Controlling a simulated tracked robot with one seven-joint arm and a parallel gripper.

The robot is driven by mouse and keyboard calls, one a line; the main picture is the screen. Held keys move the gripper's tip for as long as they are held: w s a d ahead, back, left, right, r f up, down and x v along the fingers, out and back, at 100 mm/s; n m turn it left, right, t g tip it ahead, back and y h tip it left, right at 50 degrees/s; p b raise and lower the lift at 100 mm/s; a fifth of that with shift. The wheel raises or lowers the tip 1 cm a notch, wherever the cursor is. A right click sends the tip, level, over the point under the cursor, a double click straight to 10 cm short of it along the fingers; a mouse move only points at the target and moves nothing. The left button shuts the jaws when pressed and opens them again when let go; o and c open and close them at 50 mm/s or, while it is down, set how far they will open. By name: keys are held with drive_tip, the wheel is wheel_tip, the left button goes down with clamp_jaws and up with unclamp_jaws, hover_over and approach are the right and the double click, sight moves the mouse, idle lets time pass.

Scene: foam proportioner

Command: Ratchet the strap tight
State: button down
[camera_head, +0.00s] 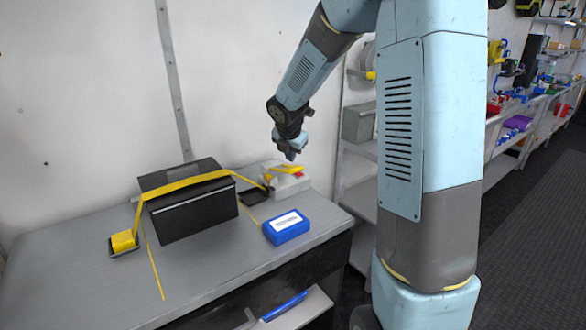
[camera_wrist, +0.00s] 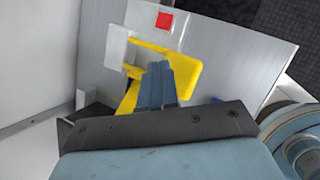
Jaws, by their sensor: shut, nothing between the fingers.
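The yellow strap (camera_head: 190,184) runs over the top of a black box (camera_head: 196,212), from a yellow block (camera_head: 124,240) at the left to the ratchet side at the right. The ratchet has a yellow handle (camera_head: 284,169) on a pale grey body (camera_head: 290,184). The handle also shows in the wrist view (camera_wrist: 190,74), with part of it hidden behind my fingers. My gripper (camera_head: 290,157) is above the handle, fingers together and empty. In the wrist view its fingertips (camera_wrist: 158,65) overlap the handle; whether they touch it I cannot tell.
A blue case (camera_head: 286,227) with a white label lies on the grey bench (camera_head: 205,265) in front of the ratchet. A small black tray (camera_head: 253,196) lies beside the box. A red square (camera_wrist: 165,20) shows beyond the handle.

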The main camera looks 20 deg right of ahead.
drive_tip(key=shift+r, duration=0.1)
drive_tip(key=shift+w+a+r, duration=0.1)
drive_tip(key=shift+w+r, duration=0.15)
drive_tip(key=shift+r, duration=0.5)
drive_tip(key=shift+w+a+r, duration=0.1)
drive_tip(key=shift+w+r, duration=0.2)
drive_tip(key=shift+r, duration=0.45)
drive_tip(key=shift+w+a+r, duration=0.1)
drive_tip(key=shift+w+r, duration=0.15)
drive_tip(key=shift+r, duration=0.5)
drive_tip(key=shift+a, duration=0.1)
idle(1.0)
